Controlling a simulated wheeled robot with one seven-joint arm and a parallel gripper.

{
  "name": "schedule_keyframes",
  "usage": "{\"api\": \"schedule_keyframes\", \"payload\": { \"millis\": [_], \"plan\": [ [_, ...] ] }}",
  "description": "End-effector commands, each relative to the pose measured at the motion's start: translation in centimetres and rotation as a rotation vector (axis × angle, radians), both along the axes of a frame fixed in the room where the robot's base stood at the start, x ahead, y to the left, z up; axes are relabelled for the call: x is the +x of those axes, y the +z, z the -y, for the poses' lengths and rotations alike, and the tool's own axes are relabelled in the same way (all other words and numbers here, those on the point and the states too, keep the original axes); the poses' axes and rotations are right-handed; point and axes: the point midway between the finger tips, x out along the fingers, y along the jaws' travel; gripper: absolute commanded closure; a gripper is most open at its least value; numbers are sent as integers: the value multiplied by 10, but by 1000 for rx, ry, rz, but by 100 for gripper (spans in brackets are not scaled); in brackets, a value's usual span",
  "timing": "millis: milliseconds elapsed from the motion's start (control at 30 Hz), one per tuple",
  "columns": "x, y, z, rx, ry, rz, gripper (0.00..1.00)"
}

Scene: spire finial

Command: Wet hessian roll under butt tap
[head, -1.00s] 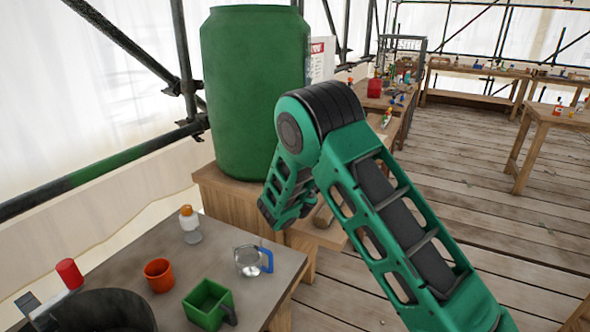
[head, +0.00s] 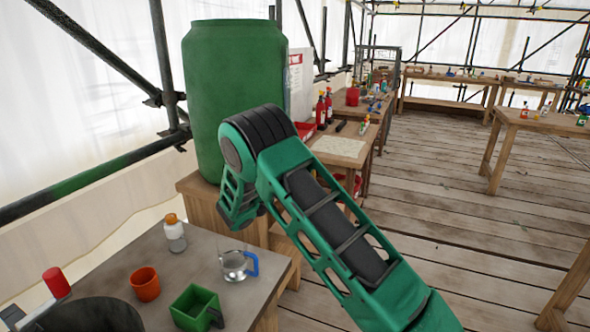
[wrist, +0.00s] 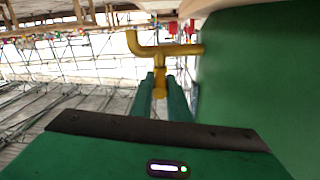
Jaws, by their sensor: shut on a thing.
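The green water butt (head: 235,75) stands on a wooden stand (head: 200,203). Its side fills the right of the wrist view (wrist: 260,80). The brass tap (wrist: 165,50) sticks out of the butt, its bent spout at the left of that picture, which looks upside down. My gripper (wrist: 161,82) is shut on the tap's handle (wrist: 160,87), one finger on each side. In the head view my arm hides the gripper and tap. I make out no hessian roll in the current frames.
The near table holds a white bottle (head: 174,234), an orange pot (head: 145,284), a green box (head: 194,307) and a glass jug with a blue handle (head: 235,264). Fire extinguishers (head: 321,110) stand behind the butt. Open floorboards (head: 450,180) lie to the right.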

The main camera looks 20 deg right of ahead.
Motion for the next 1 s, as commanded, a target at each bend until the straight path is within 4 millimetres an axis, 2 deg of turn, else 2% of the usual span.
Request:
{"api": "schedule_keyframes", "payload": {
  "millis": [33,100,133,200,567,667,1000],
  "plan": [
    [-1,-7,-5,8,7,-12,100],
    [-1,-7,-5,8,7,-12,100],
    [-1,-7,-5,7,7,-13,77],
    [-1,-7,-4,7,6,-10,66],
    [-3,-3,-4,4,3,-5,66],
    [-10,-3,-12,3,5,-4,66],
    [-52,-4,-56,4,6,-8,66]
  ]
}}
